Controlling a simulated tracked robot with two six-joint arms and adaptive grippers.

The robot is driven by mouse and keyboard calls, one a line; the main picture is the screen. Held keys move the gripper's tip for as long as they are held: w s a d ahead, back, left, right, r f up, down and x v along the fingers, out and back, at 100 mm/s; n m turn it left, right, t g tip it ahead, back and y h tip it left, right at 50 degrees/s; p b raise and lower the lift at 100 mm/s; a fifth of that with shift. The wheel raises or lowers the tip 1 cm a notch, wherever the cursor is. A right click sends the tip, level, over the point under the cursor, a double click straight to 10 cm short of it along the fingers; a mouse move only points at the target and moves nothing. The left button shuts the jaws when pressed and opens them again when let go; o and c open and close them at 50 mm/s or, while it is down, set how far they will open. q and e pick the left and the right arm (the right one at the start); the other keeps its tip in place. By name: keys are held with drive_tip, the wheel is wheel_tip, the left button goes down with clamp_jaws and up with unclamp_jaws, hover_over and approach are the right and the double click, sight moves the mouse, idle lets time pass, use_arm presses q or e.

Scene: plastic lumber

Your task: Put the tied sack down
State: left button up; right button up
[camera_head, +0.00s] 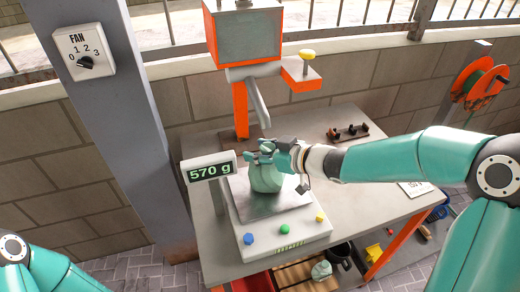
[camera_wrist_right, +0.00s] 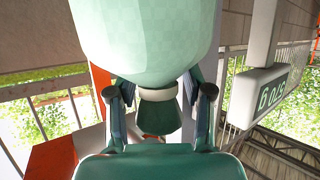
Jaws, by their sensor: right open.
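The tied sack (camera_head: 265,179) is pale green and stands upright on the metal pan (camera_head: 243,203) of the scale. The scale's display (camera_head: 208,172) reads 570 g. My right gripper (camera_head: 266,150) is at the top of the sack. In the right wrist view the fingers (camera_wrist_right: 166,92) are apart, one on each side of the white tie (camera_wrist_right: 158,95) at the neck, and the sack body (camera_wrist_right: 150,40) fills the upper middle. The fingers hide part of the sack's neck in the head view. My left gripper is out of view; only part of its arm shows at the lower left.
The scale sits on a grey workbench (camera_head: 352,195). A fan switch (camera_head: 84,52) is on the grey post (camera_head: 130,140). Another pale sack (camera_head: 321,270) is below the bench.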

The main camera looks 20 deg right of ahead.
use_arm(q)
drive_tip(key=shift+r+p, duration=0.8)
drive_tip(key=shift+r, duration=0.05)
use_arm(e)
drive_tip(key=v, duration=1.1)
drive_tip(key=shift+s+d+r, duration=0.15)
drive_tip(key=shift+s+r, duration=0.05)
drive_tip(key=shift+s, duration=0.1)
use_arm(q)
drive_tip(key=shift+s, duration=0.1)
use_arm(e)
drive_tip(key=shift+s, duration=0.1)
